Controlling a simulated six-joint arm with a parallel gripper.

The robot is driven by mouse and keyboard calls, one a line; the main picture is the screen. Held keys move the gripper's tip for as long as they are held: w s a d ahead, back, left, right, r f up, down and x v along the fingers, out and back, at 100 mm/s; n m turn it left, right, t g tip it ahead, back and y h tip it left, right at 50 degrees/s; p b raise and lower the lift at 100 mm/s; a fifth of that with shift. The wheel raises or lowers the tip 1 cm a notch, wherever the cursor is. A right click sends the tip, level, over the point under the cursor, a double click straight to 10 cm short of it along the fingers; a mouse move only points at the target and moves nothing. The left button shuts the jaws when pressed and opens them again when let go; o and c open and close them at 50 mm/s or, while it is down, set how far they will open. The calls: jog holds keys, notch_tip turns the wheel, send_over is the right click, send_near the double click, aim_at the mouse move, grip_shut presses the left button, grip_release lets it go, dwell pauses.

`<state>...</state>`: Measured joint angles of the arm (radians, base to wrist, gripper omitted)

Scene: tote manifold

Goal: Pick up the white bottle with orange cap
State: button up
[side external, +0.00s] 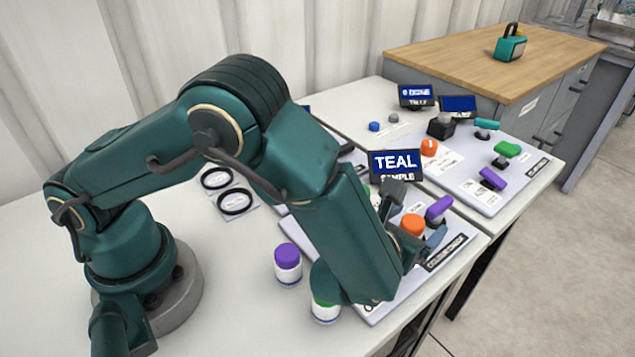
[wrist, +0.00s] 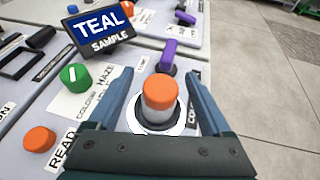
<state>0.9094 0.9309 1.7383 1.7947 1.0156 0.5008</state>
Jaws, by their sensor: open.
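The white bottle with orange cap (wrist: 159,98) stands upright on the panel in the wrist view, within a white ring with a dark centre. Its cap is orange and its body looks pale grey-white. In the side external view its orange cap (side external: 413,224) shows, with the body mostly hidden behind my gripper. My gripper (wrist: 160,88) is open, with one blue-grey finger on each side of the bottle and visible gaps between. In the side external view my gripper (side external: 412,238) is low over the near panel, at the bottle.
A purple lever (wrist: 168,54) stands just beyond the bottle. A green knob (wrist: 76,77), an orange knob (wrist: 39,139) and a TEAL SAMPLE sign (wrist: 98,27) lie left. A purple-capped bottle (side external: 288,265) and a green-capped bottle (side external: 326,307) stand near my arm.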

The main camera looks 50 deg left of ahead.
jog(key=shift+x, duration=0.8)
grip_shut()
